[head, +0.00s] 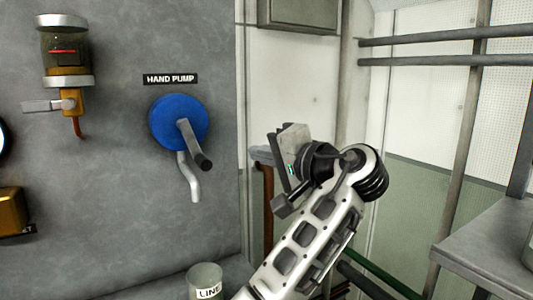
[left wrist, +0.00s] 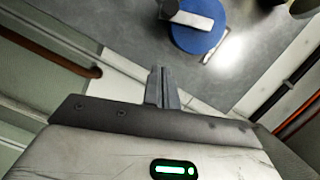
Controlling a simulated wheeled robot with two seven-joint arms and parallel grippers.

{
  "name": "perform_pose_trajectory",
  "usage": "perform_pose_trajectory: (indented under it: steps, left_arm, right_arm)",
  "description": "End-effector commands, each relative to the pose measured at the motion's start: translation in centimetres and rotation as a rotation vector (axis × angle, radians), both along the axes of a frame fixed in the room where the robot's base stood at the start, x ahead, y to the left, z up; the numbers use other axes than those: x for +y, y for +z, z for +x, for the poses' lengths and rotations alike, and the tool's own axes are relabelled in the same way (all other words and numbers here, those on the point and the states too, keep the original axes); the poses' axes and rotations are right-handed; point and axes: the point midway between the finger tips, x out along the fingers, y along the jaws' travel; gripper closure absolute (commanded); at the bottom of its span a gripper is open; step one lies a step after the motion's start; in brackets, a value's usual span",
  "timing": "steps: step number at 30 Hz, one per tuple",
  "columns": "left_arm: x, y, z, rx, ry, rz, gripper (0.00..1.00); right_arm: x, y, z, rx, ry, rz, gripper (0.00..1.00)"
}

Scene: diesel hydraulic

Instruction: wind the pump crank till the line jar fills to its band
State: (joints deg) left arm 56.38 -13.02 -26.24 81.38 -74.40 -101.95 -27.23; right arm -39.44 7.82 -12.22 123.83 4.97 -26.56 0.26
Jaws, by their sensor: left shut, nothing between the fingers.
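The hand pump is a blue disc (head: 167,122) on the grey wall under a HAND PUMP sign. Its crank (head: 188,136) slants down to the right and ends in a dark handle (head: 203,162). A bent grey spout (head: 190,180) hangs below the disc. The line jar (head: 205,281), labelled LINE, stands below the spout; its fill level and band cannot be made out. My left gripper (head: 260,155) is shut and empty, to the right of the crank and apart from it. In the left wrist view its closed fingers (left wrist: 162,88) are below the blue disc (left wrist: 200,28).
A glass bowl (head: 66,50) with a red band, tap lever and copper pipe is on the wall at upper left. A brass fitting (head: 10,211) is at the left edge. Rails (head: 450,41) and a grey shelf (head: 490,240) are at right. Clear space lies before the pump.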

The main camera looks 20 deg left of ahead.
Motion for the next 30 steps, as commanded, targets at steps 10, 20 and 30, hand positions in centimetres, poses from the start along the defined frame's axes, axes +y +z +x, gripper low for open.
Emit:
perform_pose_trajectory:
  steps: [10, 20, 30]
  left_arm:
    - [6.3, -0.9, 2.4, 0.0, 0.001, 0.001, 1.0]
    - [8.0, -1.9, 0.2, 0.002, 0.0, 0.0, 1.0]
    - [8.1, -1.9, 0.1, 0.004, 0.001, 0.002, 1.0]
  right_arm:
    - [-0.2, -0.2, -0.5, 0.023, 0.005, -0.022, 0.64]
    - [-0.2, 0.3, 0.0, 0.01, 0.007, -0.029, 0.64]
    - [-0.2, 0.3, 0.0, 0.011, 0.008, -0.028, 0.64]
